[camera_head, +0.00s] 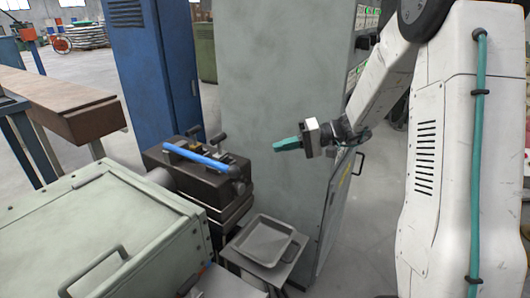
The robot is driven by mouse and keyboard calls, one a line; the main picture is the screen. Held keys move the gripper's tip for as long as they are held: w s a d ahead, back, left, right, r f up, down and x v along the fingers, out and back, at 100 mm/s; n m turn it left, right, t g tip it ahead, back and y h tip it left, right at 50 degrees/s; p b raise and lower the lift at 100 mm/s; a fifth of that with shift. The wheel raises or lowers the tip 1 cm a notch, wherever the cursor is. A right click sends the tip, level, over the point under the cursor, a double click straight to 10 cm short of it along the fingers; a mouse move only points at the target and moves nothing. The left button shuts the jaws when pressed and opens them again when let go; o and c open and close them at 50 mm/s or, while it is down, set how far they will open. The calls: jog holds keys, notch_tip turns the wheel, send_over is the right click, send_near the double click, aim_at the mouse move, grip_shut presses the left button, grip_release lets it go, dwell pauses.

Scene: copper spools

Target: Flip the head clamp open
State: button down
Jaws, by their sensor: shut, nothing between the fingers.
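The dark machine head (185,177) stands left of centre, at the end of the pale green cabinet. A bright blue bar (195,155), which looks like the head clamp's lever, lies across its top, slanting down to the right to a dark pivot. Whether the clamp is latched is too small to tell. My gripper (276,146) is to the right of the head and a little higher in the picture, apart from it. Its teal fingers point left and are shut, with nothing between them.
A grey metal tray (286,261) sits on a small stand below and right of the head. The pale green cabinet (105,230) fills the lower left. A tall grey-green cabinet (262,75) and a blue cabinet (150,75) stand behind. A brown-topped bench (70,105) is at left.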

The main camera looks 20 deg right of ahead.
jog(key=shift+v, duration=1.2)
jog(key=s+a+f+m+g+h, duration=0.1)
jog(key=s+a+g+h, duration=0.15)
jog(key=s, duration=0.45)
jog(key=s+a+f+m+g+h, duration=0.1)
jog(key=s+a+m+g+h, duration=0.1)
jog(key=s+g, duration=0.35)
jog(key=s+a+r+n+t+h, duration=0.1)
jog(key=s+r+n+t+h, duration=0.1)
jog(key=s, duration=0.7)
jog(key=s+r+n+t+h, duration=0.1)
jog(key=s+r+h, duration=0.4)
jog(key=s, duration=0.5)
jog(key=shift+s+a+n+t+h, duration=0.2)
jog(key=shift+a+n+t+h, duration=0.3)
jog(key=shift+h, duration=0.75)
